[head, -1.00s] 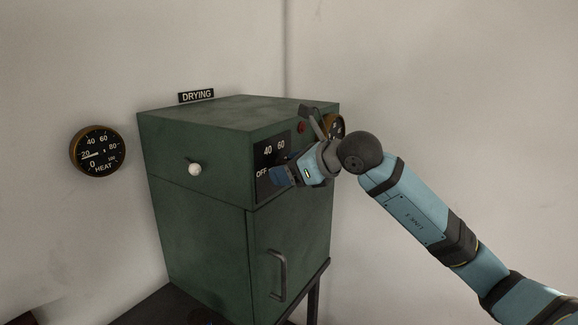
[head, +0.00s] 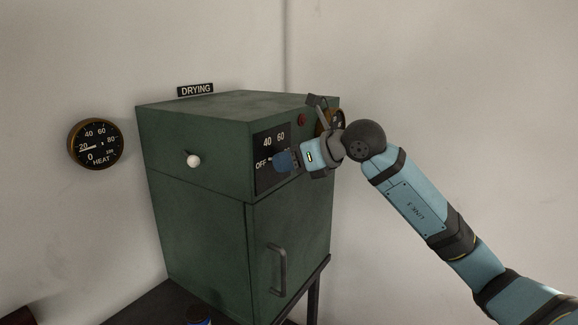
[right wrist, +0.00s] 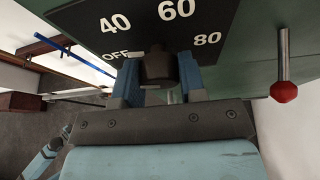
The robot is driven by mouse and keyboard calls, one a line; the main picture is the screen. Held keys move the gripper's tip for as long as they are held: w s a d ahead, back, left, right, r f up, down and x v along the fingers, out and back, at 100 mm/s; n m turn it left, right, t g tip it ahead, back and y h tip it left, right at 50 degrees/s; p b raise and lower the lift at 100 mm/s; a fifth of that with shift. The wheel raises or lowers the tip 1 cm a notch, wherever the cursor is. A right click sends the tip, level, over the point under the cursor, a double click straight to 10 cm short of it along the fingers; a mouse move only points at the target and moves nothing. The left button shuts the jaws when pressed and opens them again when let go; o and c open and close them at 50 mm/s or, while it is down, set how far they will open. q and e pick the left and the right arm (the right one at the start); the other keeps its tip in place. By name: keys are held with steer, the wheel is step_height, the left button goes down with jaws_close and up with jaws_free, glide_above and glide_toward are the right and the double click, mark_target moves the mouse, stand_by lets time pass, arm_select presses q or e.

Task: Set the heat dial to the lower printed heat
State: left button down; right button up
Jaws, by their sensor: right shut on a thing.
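The heat dial's dark knob (right wrist: 157,66) sits on a black plate (right wrist: 90,20) printed OFF, 40, 60 and 80. In the right wrist view my right gripper (right wrist: 158,80) has its blue fingers on both sides of the knob and is shut on it. In the head view the same gripper (head: 284,161) is at the plate (head: 268,143) on the green cabinet (head: 200,220) and hides the knob. A pale mark near the knob points towards OFF in the head view. My left gripper is not in view.
A red-tipped lever (right wrist: 284,88) sticks out right of the dial. A white knob (head: 194,161) is on the cabinet's left face, a handle (head: 277,270) on its door. A round heat gauge (head: 96,144) hangs on the wall, its needle near 20.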

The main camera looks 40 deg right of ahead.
steer(key=m+y+b, duration=0.2)
steer(key=m, duration=0.1)
steer(key=shift+f, duration=0.15)
steer(key=shift+m+g+y+b, duration=0.35)
steer(key=shift+m+y, duration=0.35)
steer(key=shift+m, duration=0.4)
steer(key=shift+m+y, duration=0.4)
steer(key=shift+m, duration=0.2)
steer(key=o, duration=0.9)
steer(key=shift+d, duration=0.15)
